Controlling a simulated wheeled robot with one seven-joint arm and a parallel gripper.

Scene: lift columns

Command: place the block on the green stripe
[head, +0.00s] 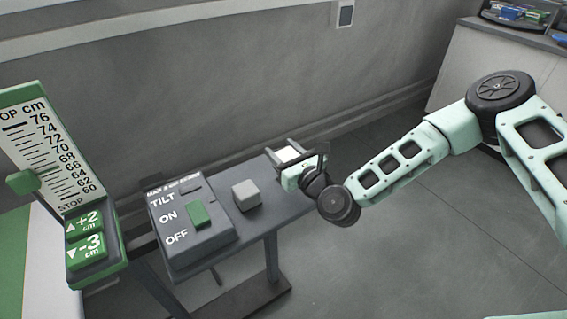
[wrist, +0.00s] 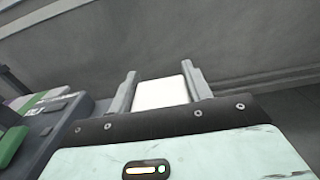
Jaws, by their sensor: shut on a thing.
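My gripper (head: 290,153) is over the far right end of a narrow grey table (head: 272,208). It is shut on a white block, which shows between its two fingers in the wrist view (wrist: 161,93). I cannot tell whether the block touches the table. A green area (head: 14,255) beside a white surface lies at the left edge of the head view; it is cut off, so I cannot tell if it is the green stripe. In the wrist view a small pale green band (wrist: 32,102) shows at the left.
A pale grey cube (head: 246,194) stands on the table beside a switch box (head: 176,240) marked TILT, ON and OFF with a green rocker. A centimetre scale (head: 38,140) with green +2 and -3 buttons stands left. The wall is behind; floor on the right is clear.

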